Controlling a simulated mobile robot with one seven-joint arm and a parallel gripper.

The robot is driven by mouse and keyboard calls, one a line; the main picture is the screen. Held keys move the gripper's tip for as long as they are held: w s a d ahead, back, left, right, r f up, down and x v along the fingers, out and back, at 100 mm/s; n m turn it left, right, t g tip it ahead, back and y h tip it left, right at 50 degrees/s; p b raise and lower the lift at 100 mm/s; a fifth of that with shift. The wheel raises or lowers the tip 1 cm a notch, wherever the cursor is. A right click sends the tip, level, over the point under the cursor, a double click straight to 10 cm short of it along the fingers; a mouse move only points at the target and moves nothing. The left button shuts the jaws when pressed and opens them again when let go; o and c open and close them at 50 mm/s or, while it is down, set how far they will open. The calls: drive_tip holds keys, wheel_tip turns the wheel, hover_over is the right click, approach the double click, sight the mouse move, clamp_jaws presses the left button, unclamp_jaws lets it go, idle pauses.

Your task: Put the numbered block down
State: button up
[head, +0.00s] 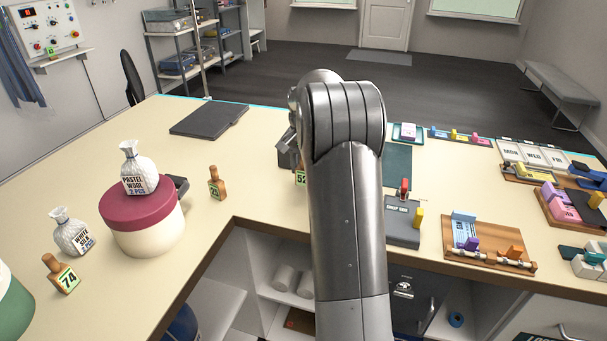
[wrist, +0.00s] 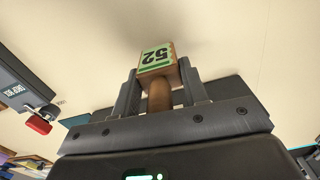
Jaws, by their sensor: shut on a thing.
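A numbered block marked 52 (head: 300,178) shows just left of my arm in the head view, its lower part partly hidden by the arm. In the wrist view the green-labelled face of the block (wrist: 156,57) reads upside down, with a wooden stem below it. My gripper (wrist: 159,88) is shut on that stem, one finger on each side. In the head view my gripper (head: 289,157) is over the beige counter (head: 255,195), mostly hidden behind my arm. I cannot tell whether the block touches the counter.
Another numbered block (head: 217,186) stands to the left, and one marked 74 (head: 65,277) leans at the far left. A dark flat pad (head: 209,119) lies behind. A grey box with a red knob (head: 402,222) stands right.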

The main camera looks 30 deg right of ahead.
drive_tip(key=shift+f, duration=1.25)
drive_tip(key=shift+f, duration=0.15)
drive_tip(key=o, duration=1.1)
